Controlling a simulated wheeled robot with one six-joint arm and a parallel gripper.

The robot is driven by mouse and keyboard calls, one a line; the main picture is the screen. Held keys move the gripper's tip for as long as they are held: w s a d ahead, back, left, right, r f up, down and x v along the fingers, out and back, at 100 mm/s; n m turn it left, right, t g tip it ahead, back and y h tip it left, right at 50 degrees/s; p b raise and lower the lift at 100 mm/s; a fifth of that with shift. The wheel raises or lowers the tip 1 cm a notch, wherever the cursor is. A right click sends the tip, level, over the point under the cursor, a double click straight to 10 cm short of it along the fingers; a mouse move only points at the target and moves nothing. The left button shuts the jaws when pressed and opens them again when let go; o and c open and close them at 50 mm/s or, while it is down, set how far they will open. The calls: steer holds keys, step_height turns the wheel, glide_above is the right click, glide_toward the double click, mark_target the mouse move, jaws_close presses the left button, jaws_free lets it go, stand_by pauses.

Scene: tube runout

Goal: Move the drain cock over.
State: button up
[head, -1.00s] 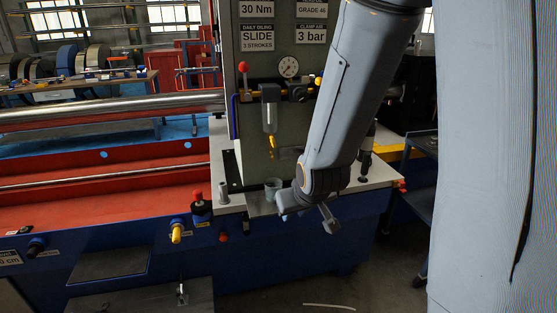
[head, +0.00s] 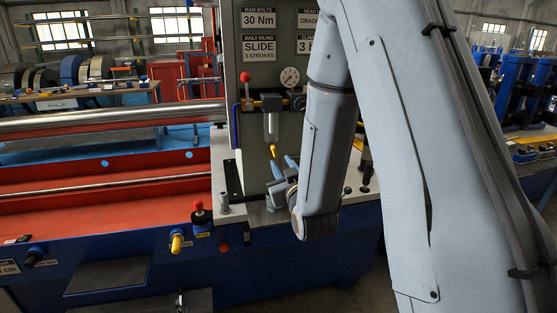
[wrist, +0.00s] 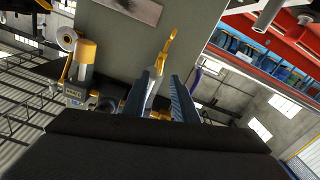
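The drain cock (head: 274,150) is a small yellow lever at the bottom of a clear bowl (head: 271,126) on the grey panel. In the wrist view, which looks upside down, the yellow drain cock (wrist: 168,45) rises past the fingertips and the bowl (wrist: 153,88) shows between the fingers. My gripper (head: 283,166) has blue fingers pointing up, just below and beside the cock in the head view. My gripper (wrist: 162,85) is open in the wrist view, with a gap between its fingers. I see no contact with the cock, and its depth is hard to judge.
A pressure gauge (head: 290,77) and a red-knobbed lever (head: 246,90) flank the bowl. The red bed (head: 100,220) is to the left. My arm covers much of the right side.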

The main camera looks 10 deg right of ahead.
mark_target(275, 153)
steer(key=shift+w, duration=3.25)
steer(key=shift+w+b, duration=0.1)
steer(key=shift+b, duration=0.25)
steer(key=shift+c, duration=0.4)
jaws_close()
